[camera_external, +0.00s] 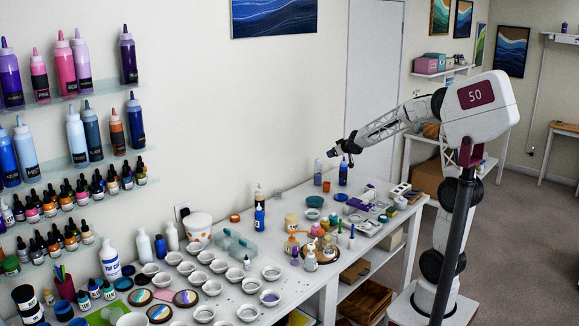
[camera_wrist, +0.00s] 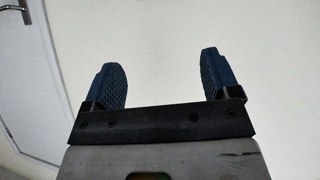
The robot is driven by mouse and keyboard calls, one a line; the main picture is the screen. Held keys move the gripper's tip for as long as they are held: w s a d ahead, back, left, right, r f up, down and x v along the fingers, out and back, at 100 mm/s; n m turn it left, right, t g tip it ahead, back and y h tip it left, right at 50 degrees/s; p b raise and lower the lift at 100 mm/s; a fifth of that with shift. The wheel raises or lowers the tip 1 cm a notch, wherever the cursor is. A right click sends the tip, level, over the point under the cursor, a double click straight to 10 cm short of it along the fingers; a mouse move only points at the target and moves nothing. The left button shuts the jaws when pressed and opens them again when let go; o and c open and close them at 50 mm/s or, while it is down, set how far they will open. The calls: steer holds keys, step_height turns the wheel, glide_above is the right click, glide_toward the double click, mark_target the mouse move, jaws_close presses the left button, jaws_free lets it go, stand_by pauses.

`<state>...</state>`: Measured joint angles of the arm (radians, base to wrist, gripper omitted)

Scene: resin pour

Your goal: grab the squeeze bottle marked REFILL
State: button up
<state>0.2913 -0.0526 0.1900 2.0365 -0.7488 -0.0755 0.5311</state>
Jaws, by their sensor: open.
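Several squeeze bottles are in the external view, but the lettering is too small to tell which one is marked REFILL. A purple-grey bottle (camera_external: 317,173) and a dark blue bottle (camera_external: 343,173) stand farther back. My gripper (camera_external: 336,155) is high near these two, apparently above the table. In the wrist view my gripper (camera_wrist: 160,65) has its two blue fingers wide apart. Nothing is between them; no bottle shows there.
The white table (camera_external: 290,292) carries many small white cups (camera_external: 246,312) at the front and cluttered jars and tools at the back. Wall shelves (camera_external: 70,98) on the left hold more bottles. A white door (camera_external: 373,70) stands behind my arm.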

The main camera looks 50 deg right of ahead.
steer(key=w+d+f+n+t+y, duration=0.1)
steer(key=w+d+f, duration=0.15)
steer(key=w, duration=0.25)
steer(key=w+d+f+t+y, duration=0.1)
steer(key=w+d+f, duration=0.1)
steer(key=w+d, duration=0.25)
steer(key=n+y, duration=0.2)
steer(key=y, duration=0.1)
glide_above(318, 170)
steer(key=s+d, duration=0.3)
step_height(318, 170, down, 6)
steer(key=shift+a+f, duration=0.1)
steer(key=shift+f, duration=0.1)
steer(key=shift+f, duration=2.9)
steer(key=shift+f, duration=0.15)
steer(key=shift+f+x, duration=0.15)
steer(key=shift+x, duration=1.2)
steer(key=shift+f+x, duration=0.15)
steer(key=shift+x, duration=1.2)
steer(key=shift+s, duration=0.15)
